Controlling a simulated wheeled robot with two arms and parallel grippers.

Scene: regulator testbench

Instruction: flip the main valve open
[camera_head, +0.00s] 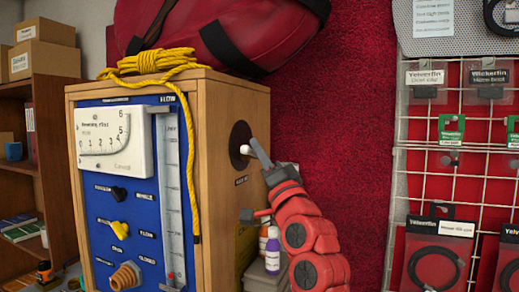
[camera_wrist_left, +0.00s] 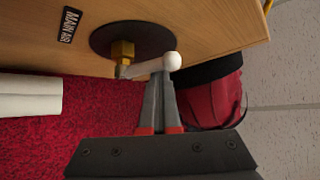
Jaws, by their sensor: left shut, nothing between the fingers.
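The main valve is on the right side of the wooden cabinet. In the wrist view it has a dark round plate (camera_wrist_left: 133,36), a brass nut (camera_wrist_left: 123,50) and a short lever (camera_wrist_left: 136,69) ending in a white ball knob (camera_wrist_left: 172,61). The knob also shows in the head view (camera_head: 246,149) in front of the dark plate (camera_head: 239,139). My left gripper (camera_head: 255,145) is shut and empty. Its fingertips (camera_wrist_left: 160,70) are at the lever, right beside the knob; I cannot tell whether they touch. Part of the lever is hidden in the head view.
A "MAIN AIR" label (camera_wrist_left: 70,20) is beside the valve. The cabinet (camera_head: 218,200) has a blue gauge panel (camera_head: 118,215) in front. Yellow rope (camera_head: 160,62) and a red bag (camera_head: 220,30) are on top. A wire rack (camera_head: 480,185) is at right.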

